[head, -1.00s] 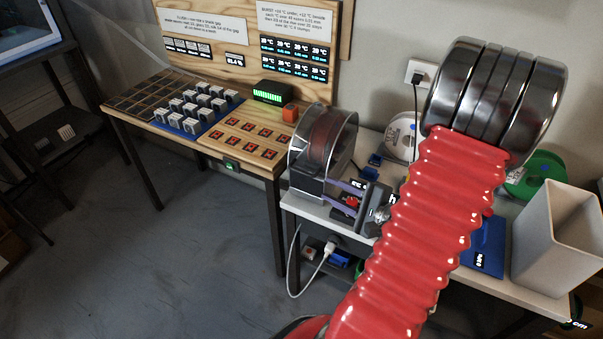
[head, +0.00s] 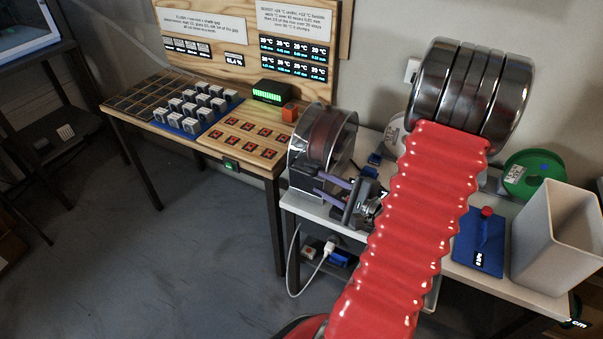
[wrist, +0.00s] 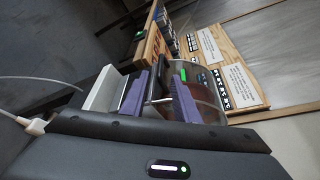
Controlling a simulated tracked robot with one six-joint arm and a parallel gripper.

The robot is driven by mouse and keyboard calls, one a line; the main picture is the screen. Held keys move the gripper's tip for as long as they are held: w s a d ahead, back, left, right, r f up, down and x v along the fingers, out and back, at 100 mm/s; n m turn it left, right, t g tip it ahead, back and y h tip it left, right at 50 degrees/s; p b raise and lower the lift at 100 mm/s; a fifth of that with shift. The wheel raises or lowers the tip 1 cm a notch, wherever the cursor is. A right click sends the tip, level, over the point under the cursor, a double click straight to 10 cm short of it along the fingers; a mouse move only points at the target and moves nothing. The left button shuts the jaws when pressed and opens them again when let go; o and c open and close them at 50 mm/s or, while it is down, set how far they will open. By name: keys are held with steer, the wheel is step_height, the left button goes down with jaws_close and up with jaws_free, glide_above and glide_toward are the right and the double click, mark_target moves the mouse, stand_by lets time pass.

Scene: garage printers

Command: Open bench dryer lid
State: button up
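The bench dryer (head: 343,139) stands at the left end of the grey-white bench, with a rounded clear lid over a dark reddish spool. Its lid looks down. My gripper (head: 317,182) is at the dryer's lower front, its two purple fingers apart and pointing at it. In the wrist view, my gripper (wrist: 160,80) also shows its fingers spread, with a dark narrow bar between them near the dryer's clear lid (wrist: 208,92). Whether the fingers touch the dryer or the bar is not clear. My red arm hides part of the bench.
A wooden table (head: 262,160) with tiles and a blue tray (head: 190,127) adjoins on the left. On the bench right of my arm are a blue block with a red knob (head: 487,212), a green spool (head: 535,175) and a tall grey bin (head: 552,235). A white cable hangs below.

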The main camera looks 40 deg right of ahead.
mark_target(304, 174)
steer(key=x, duration=0.9)
steer(key=shift+w+f, duration=0.1)
steer(key=shift+w, duration=0.25)
steer(key=shift+c, duration=0.5)
steer(key=c, duration=0.6)
jaws_close()
steer(key=shift+a, duration=0.25)
steer(key=shift+d, duration=0.15)
